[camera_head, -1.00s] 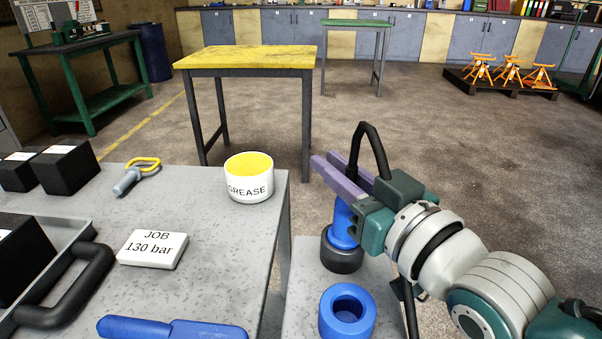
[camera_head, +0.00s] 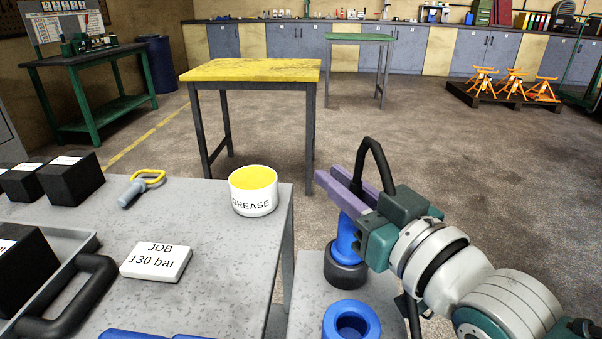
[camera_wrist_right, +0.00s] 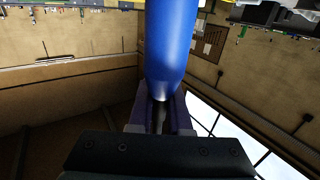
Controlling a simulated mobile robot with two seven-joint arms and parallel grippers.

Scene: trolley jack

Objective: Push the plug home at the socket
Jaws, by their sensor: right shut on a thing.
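My right gripper (camera_head: 345,193), with purple fingers, is shut on a blue plug (camera_head: 347,236) with a wide black collar at its lower end. A black hose loops up behind the fingers. In the right wrist view the plug (camera_wrist_right: 170,50) is a blue cylinder between the fingers (camera_wrist_right: 160,112). In the head view the plug hangs roughly upright over the grey stand; whether its lower end touches anything is hard to tell. A blue ring-shaped socket (camera_head: 352,322) with a round opening sits nearer, below the plug in the picture, cut by the lower edge. My left gripper is out of view.
A grey bench (camera_head: 225,245) at left holds a grease tub (camera_head: 253,198), a job card block (camera_head: 157,262), black blocks (camera_head: 72,178) and a tray with a black handle (camera_head: 70,300). A gap separates it from the grey stand (camera_head: 310,275). A yellow table (camera_head: 250,70) stands behind.

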